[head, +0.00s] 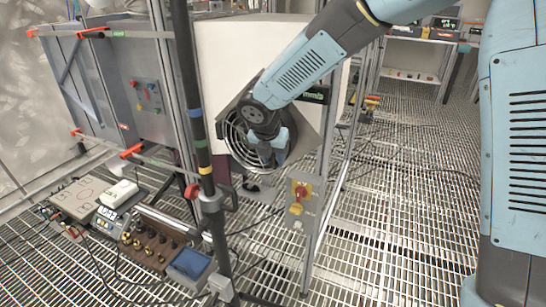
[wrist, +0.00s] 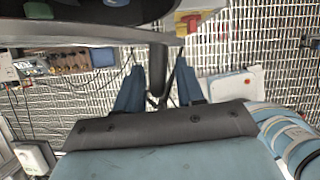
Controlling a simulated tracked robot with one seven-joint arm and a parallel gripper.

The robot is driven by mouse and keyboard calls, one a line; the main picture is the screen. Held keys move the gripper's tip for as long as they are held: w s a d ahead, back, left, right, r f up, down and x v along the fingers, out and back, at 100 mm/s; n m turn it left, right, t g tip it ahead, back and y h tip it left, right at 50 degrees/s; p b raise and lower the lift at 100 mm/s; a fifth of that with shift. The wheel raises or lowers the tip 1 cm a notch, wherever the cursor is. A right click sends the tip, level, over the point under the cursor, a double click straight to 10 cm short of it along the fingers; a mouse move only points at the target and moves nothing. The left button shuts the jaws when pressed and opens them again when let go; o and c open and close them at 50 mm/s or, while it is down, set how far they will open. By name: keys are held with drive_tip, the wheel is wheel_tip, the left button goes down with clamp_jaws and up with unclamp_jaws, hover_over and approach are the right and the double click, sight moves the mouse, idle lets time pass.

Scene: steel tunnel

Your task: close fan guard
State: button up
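The fan guard (head: 234,135), a round frame of dark wire rings, is on the square fan housing on the white panel in the head view. My arm covers much of it, so I cannot tell how far it stands open. My gripper (head: 268,152) is in front of the guard's right part. In the wrist view my gripper (wrist: 158,88) has two blue fingers apart, with a dark upright bar (wrist: 157,62) between them. A gap shows beside the bar; contact is unclear. A dark rounded part with a grey rim (wrist: 95,44) crosses the top left.
A dark upright pole (head: 188,95) with coloured bands stands left of the fan. Instruments (head: 120,215) sit at lower left. Open grating floor (head: 400,200) lies right.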

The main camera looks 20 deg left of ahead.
drive_tip(key=shift+f, duration=0.15)
drive_tip(key=shift+c, duration=0.2)
clamp_jaws()
idle(0.4)
